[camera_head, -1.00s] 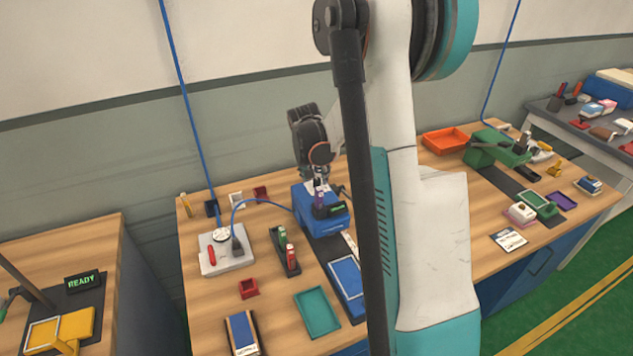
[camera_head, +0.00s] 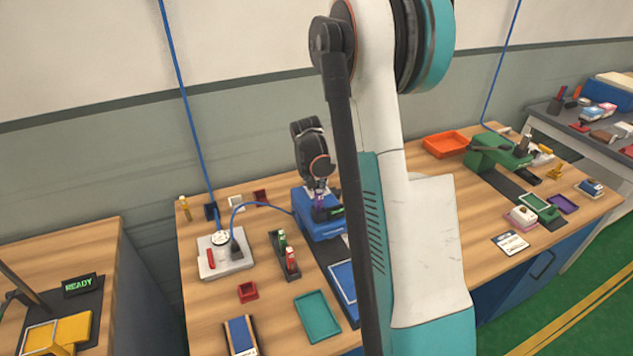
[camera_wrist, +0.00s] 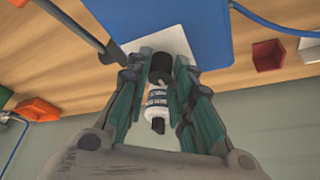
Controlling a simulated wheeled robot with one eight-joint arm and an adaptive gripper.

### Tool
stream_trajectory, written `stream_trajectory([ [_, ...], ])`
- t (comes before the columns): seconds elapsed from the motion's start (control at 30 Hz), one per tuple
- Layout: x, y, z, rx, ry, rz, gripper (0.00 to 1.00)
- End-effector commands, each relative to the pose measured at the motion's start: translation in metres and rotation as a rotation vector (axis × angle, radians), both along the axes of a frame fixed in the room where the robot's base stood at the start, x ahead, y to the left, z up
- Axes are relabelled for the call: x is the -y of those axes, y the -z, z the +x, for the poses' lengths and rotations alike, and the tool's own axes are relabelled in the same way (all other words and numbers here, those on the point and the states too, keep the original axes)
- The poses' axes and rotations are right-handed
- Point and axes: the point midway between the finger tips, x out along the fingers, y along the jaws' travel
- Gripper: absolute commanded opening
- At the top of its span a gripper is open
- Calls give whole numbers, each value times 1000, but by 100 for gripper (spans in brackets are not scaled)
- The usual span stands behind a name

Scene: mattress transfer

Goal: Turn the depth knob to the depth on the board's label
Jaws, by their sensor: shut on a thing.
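The blue machine (camera_head: 318,222) stands at the back of the left wooden bench, with my gripper (camera_head: 318,190) down at its top. In the wrist view, my gripper (camera_wrist: 158,85) has its fingers closed from both sides around the depth knob (camera_wrist: 157,98), a black and white cylinder with dark marks and a black tip. The marks are too small to read. Blue housing (camera_wrist: 185,30) and a white plate show behind it. A board (camera_head: 240,330) with a blue stripe lies at the bench's front left. Its white label (camera_head: 246,352) is cut by the frame's edge and unreadable.
A grey box (camera_head: 225,258) with a blue cable stands left of the machine. A dark rack (camera_head: 285,258) with green and red items, a small red box (camera_head: 248,291) and a teal tray (camera_head: 316,316) lie in front. A green machine (camera_head: 497,152) stands farther right.

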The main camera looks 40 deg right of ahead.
Motion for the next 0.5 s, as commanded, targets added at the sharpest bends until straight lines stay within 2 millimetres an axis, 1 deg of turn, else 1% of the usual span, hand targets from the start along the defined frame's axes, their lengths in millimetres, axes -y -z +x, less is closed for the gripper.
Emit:
stream_trajectory([
  [0.2,1,1,0,1,-74,0,0],
  [0.47,1,0,0,1,-81,-1,0],
  [0.5,1,0,0,1,-81,-1,26],
])
